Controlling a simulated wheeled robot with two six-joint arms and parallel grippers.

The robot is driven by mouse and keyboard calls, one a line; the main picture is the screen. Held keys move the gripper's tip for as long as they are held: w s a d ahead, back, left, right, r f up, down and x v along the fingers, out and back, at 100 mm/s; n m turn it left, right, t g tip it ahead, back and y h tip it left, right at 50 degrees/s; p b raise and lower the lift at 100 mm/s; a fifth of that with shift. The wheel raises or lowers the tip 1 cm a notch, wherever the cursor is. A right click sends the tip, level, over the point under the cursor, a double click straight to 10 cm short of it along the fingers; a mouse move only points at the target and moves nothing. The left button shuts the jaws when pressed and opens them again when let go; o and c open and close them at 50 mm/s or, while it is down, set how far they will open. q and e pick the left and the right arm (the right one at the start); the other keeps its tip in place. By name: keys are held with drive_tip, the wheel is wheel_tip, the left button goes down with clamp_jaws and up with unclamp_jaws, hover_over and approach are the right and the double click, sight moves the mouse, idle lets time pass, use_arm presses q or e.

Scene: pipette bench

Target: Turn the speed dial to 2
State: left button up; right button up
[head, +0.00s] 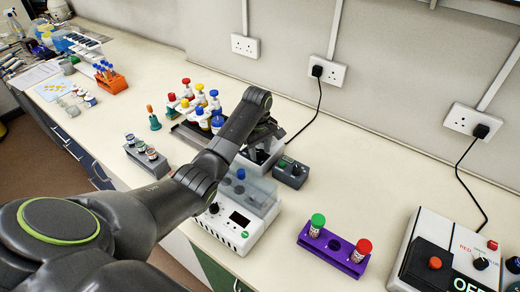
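My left arm reaches in from the lower left across the bench. A small dark grey control box (290,174) with a green button and a dark knob (297,170) stands just right of that device. A white unit (236,226) with a small display, a clear lid and a black knob (213,208) stands in front. No dial numbers are readable. My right gripper is not in view.
A purple rack (333,250) holds green- and red-capped tubes. A large switch box (450,255) stands at right. Several colour-capped bottles (198,108) stand behind my arm, and a grey vial rack (147,160) left of it. The bench's back right is mostly clear, apart from cables.

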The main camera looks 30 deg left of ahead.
use_arm(q)
drive_tip(key=c, duration=0.7)
drive_tip(key=shift+r+n+p, duration=0.2)
drive_tip(key=shift+n+p, duration=0.1)
drive_tip(key=shift+p, duration=0.4)
drive_tip(key=shift+c, duration=0.2)
drive_tip(key=n+p, duration=0.3)
drive_tip(key=p, duration=0.2)
drive_tip(key=shift+r+n, duration=0.15)
drive_tip(key=shift+n, duration=0.15)
drive_tip(key=shift+f+n+p, duration=0.25)
drive_tip(key=shift+n+p, duration=0.65)
drive_tip(key=shift+n, duration=0.3)
drive_tip(key=shift+w+n, duration=0.1)
drive_tip(key=shift+n, duration=1.4)
drive_tip(key=o, duration=1)
drive_tip(key=shift+f, duration=0.1)
